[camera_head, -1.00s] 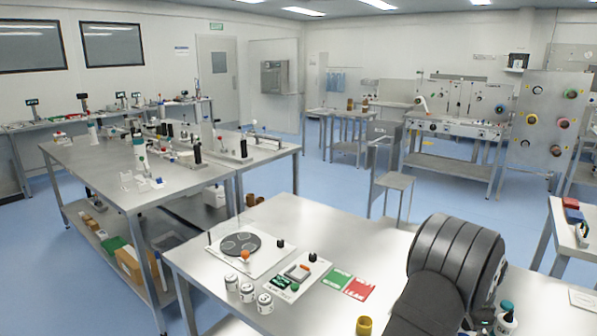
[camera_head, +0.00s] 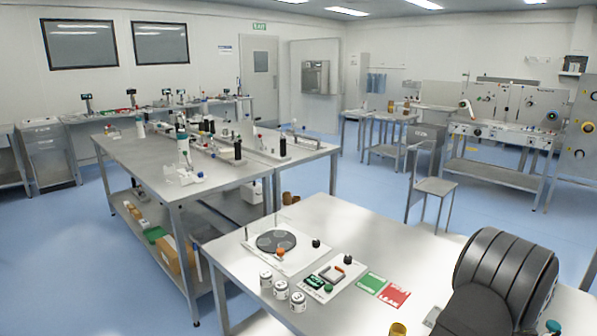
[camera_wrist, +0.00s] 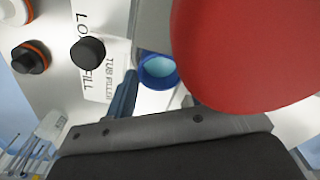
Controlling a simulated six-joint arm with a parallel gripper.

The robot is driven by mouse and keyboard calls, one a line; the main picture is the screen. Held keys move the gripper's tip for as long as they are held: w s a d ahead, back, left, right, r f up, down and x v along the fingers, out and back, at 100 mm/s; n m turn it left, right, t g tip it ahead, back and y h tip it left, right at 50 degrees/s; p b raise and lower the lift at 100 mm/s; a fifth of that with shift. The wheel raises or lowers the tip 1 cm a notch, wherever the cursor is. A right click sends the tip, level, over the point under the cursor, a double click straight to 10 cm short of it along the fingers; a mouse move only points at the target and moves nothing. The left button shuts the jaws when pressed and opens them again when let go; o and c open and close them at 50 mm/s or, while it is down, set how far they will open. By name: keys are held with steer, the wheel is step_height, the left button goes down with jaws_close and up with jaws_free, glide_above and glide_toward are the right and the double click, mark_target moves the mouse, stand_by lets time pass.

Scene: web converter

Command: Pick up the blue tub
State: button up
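A round tub with a blue rim and pale blue inside (camera_wrist: 158,71) shows in the wrist view, on a pale surface beside a label reading "TUB FILLER". A large red rounded thing in front cuts off its right side. My gripper (camera_wrist: 157,90) shows from behind in the wrist view. Its left finger is clear, and only a sliver of the right finger shows beside the red thing. A gap lies between them, with the tub beyond it. I cannot tell how far away the tub is. I cannot make out the tub or my gripper in the head view.
The large red thing (camera_wrist: 240,50) fills the wrist view's upper right. Black knobs (camera_wrist: 88,51) stand at left. In the head view, the near table (camera_head: 340,225) holds a round dark plate (camera_head: 276,242), white jars (camera_head: 281,289), and green and red cards (camera_head: 394,296).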

steer(key=c, duration=0.5)
steer(key=shift+r, duration=3)
steer(key=shift+c, duration=0.2)
